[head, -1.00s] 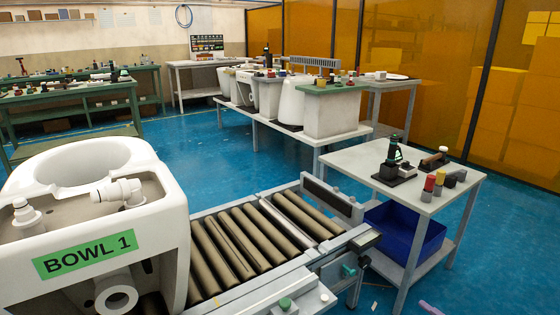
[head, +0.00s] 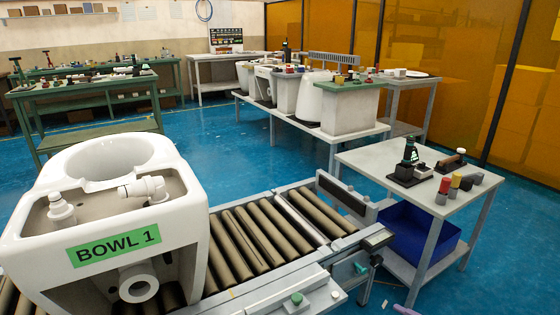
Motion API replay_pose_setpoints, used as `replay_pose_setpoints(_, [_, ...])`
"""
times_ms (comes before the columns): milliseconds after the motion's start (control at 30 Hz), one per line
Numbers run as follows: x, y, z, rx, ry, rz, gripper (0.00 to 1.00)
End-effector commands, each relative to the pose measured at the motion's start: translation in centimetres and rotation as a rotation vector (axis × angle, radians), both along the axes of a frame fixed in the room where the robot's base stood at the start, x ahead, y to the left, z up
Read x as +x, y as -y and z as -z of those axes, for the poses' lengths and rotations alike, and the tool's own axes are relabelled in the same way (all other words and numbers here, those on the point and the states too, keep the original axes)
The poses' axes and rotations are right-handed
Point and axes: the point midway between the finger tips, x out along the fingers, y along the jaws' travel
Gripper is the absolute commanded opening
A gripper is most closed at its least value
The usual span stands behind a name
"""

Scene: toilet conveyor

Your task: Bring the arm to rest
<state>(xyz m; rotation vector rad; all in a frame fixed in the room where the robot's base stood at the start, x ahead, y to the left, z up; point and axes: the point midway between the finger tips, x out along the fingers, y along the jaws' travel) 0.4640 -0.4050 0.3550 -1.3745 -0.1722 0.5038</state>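My arm and gripper are not clearly in the head view, so the gripper's state does not show. A small pinkish-purple piece at the bottom edge, right of centre, is cut off and I cannot tell what it is. A white toilet bowl with a green "BOWL 1" label (head: 114,246) sits upright on the roller conveyor (head: 262,233) at the left. White plastic fittings stand on top of the bowl's rear deck.
A small white table (head: 375,163) at the right holds a dark tool on a base (head: 410,165) and several small coloured parts. A blue bin (head: 415,236) is beneath it. Benches (head: 345,118) stand behind. Blue floor is open between them.

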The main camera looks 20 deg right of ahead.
Motion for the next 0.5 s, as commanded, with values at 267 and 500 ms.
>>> replay_pose_setpoints(267, [2.6, -9.5, 0.8, -0.015, -0.171, -0.197, 0.64])
replay_pose_setpoints(500, [3.0, -17.0, 1.9, -0.054, -0.319, -0.364, 0.64])
